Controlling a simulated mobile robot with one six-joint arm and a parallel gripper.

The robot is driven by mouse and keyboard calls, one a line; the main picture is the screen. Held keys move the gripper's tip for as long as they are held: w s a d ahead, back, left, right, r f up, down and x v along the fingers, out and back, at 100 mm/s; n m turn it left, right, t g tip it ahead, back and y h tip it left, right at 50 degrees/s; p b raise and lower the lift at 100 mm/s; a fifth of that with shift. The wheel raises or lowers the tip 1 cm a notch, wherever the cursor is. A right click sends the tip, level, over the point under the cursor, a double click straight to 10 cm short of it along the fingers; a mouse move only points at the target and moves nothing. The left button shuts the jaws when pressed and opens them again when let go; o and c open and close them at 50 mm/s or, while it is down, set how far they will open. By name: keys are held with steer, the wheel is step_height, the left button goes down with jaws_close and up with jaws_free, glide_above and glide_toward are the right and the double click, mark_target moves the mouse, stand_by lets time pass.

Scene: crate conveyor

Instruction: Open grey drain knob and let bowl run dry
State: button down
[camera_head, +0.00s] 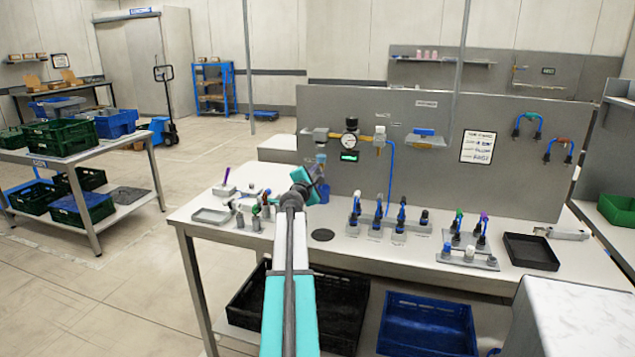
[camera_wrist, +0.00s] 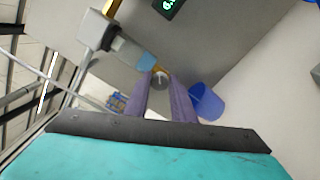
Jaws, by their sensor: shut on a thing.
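The filter bowl (camera_wrist: 138,54) is translucent blue and hangs under a grey filter body (camera_wrist: 97,30) in the wrist view. In the head view the bowl (camera_head: 320,157) hangs from the panel just above my gripper (camera_head: 314,173). In the wrist view the two purple fingers of my gripper (camera_wrist: 162,76) close on the small grey drain knob (camera_wrist: 161,81) below the bowl. The fingers partly cover the knob, so its turn position cannot be told. I cannot make out the water level in the bowl.
A blue cup (camera_wrist: 208,103) is close to the right of my fingers in the wrist view. A gauge (camera_head: 351,123) and a green display (camera_head: 349,156) are on the panel at right. Valves and fittings (camera_head: 400,212) stand on the bench; a grey tray (camera_head: 211,215) lies at left.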

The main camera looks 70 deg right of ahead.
steer(key=m+b, duration=0.2)
steer(key=b, duration=0.1)
steer(key=f+m+b, duration=0.1)
steer(key=m+b, duration=0.2)
steer(key=shift+s+b, duration=0.1)
steer(key=shift+b, duration=0.2)
steer(key=m+b, duration=0.2)
steer(key=shift+r+b, duration=0.15)
steer(key=shift+b, duration=0.2)
steer(key=shift+m, duration=0.4)
steer(key=c, duration=1.6)
jaws_free()
steer(key=shift+r, duration=0.1)
steer(key=shift+o, duration=0.4)
steer(key=shift+r, duration=0.1)
steer(key=shift+a, duration=0.1)
